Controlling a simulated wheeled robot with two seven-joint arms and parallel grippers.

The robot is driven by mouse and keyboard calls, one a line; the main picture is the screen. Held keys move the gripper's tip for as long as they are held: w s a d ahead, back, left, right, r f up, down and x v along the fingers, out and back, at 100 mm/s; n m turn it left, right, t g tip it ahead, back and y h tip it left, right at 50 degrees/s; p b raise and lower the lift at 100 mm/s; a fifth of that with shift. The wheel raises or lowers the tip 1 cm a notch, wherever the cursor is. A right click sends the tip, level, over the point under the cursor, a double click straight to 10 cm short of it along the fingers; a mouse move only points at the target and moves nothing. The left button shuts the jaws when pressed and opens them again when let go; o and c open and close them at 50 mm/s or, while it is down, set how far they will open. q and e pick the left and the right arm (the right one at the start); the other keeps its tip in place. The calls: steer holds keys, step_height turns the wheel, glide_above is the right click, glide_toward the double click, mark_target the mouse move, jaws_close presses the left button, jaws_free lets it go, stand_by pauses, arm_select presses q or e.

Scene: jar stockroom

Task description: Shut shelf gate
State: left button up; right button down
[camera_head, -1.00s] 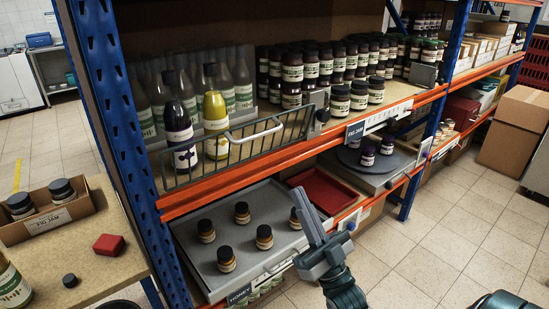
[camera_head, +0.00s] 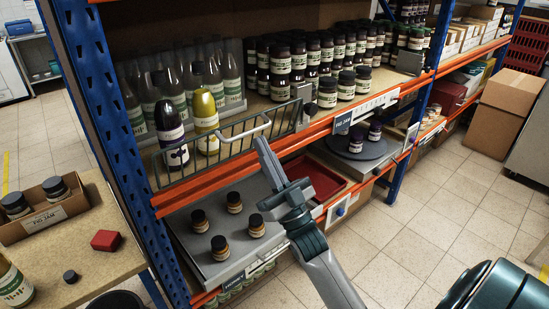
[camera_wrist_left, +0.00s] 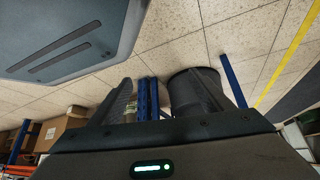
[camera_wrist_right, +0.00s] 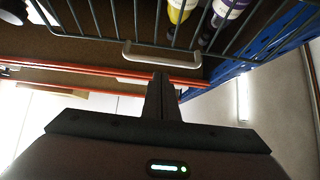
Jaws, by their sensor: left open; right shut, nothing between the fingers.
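The shelf gate (camera_head: 222,143) is a dark wire panel along the front left of the upper shelf. It has a pale bar handle (camera_head: 247,129), which also shows in the right wrist view (camera_wrist_right: 161,56). The gate appears to lean outward at the top; I cannot tell whether it is latched. A dark catch (camera_head: 308,112) sits near its right end. My right gripper (camera_head: 262,144) is shut and empty, its tips close to the handle; contact is unclear. My left gripper (camera_wrist_left: 158,98) is open over the floor and outside the head view.
Behind the gate stand a purple bottle (camera_head: 172,135), a yellow bottle (camera_head: 206,122) and several clear ones. Below is a grey tray (camera_head: 208,277) with several small jars, beside a red tray (camera_head: 318,176).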

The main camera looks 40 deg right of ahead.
mark_target(251, 132)
arm_select(q)
steer(key=shift+s+a+f+g, duration=0.15)
steer(key=shift+s+a+f, duration=0.05)
steer(key=shift+s, duration=0.2)
steer(key=shift+s+a+f+g, duration=0.15)
steer(key=shift+s+a, duration=0.05)
steer(key=shift+s, duration=0.2)
arm_select(e)
steer(key=shift+w+a, duration=0.1)
steer(key=shift+w, duration=0.65)
steer(key=w+r+g+p, duration=0.1)
steer(key=p, duration=0.2)
steer(key=w+r+g+p, duration=0.1)
steer(key=r+p, duration=0.1)
steer(key=p, duration=0.2)
steer(key=shift+w+a+p, duration=0.1)
steer(key=shift+w+p, duration=0.15)
steer(key=shift+p, duration=0.05)
steer(key=shift+w+f+h, duration=0.1)
steer(key=shift+w+h, duration=0.2)
steer(key=shift+h, duration=0.1)
arm_select(q)
steer(key=s+a+g+y, duration=0.1)
steer(key=s+a+g, duration=0.1)
steer(key=s, duration=0.7)
steer(key=s+a+g, duration=0.3)
steer(key=s+a, duration=0.2)
steer(key=s, duration=0.4)
steer(key=shift+f+y, duration=0.3)
steer(key=shift+y, duration=0.1)
